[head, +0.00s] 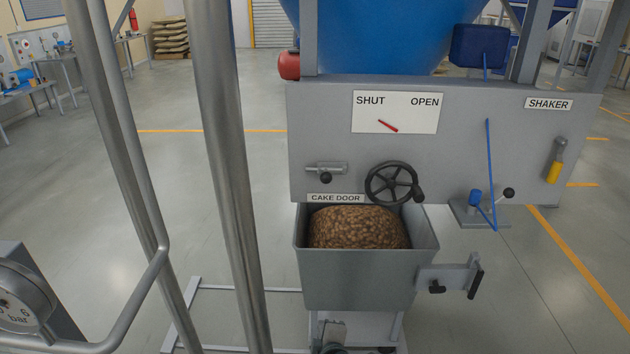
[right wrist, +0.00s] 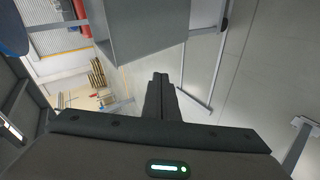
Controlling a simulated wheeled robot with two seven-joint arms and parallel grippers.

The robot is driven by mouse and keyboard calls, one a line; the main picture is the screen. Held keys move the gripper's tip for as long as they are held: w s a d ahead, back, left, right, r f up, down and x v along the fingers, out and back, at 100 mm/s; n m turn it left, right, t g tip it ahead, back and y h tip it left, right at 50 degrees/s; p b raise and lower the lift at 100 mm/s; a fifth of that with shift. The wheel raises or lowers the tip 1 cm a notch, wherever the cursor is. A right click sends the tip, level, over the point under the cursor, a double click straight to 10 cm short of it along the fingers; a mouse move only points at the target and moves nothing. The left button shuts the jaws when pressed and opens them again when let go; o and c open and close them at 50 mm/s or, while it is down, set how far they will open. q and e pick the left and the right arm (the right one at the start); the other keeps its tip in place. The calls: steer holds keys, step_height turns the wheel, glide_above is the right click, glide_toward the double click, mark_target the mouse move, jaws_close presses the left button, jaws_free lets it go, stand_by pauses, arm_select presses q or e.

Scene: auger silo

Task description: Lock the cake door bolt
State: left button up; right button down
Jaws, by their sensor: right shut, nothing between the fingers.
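The cake door bolt (head: 325,168) is a small metal slide bolt with a dark knob (head: 326,179) on the grey panel (head: 450,150). It sits above the CAKE DOOR label (head: 335,198); I cannot tell how far its rod extends. A black handwheel (head: 391,184) is to its right. A SHUT/OPEN gauge (head: 395,112) above has a short, slanted red needle (head: 388,126). My right gripper (right wrist: 160,78) is shut and empty in the right wrist view, below a grey box-like body (right wrist: 145,30). I cannot make it out surely in the head view. My left gripper is not in view.
A grey bin (head: 355,280) full of brown lumps (head: 357,228) stands under the panel. A bracket with a black handle (head: 476,284) juts right from it. Steel posts (head: 228,150) rise at left. A blue lever (head: 489,160) and yellow handle (head: 555,160) are at right.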

mark_target(325, 175)
steer(key=w+a+r+n+t+p, duration=0.1)
steer(key=a+r+n+t, duration=0.1)
steer(key=r, duration=1.7)
steer(key=w+a+r+n+t+p, duration=0.1)
steer(key=a+r+n+t, duration=0.1)
steer(key=r, duration=1.7)
steer(key=shift+a+r+n+t, duration=0.35)
steer(key=shift+a+t, duration=0.2)
steer(key=shift+t, duration=0.35)
steer(key=shift+w, duration=0.15)
steer(key=w+d+p, duration=0.2)
steer(key=w+p, duration=0.4)
steer(key=w, duration=0.3)
steer(key=shift+d, duration=0.25)
steer(key=shift+w, duration=0.1)
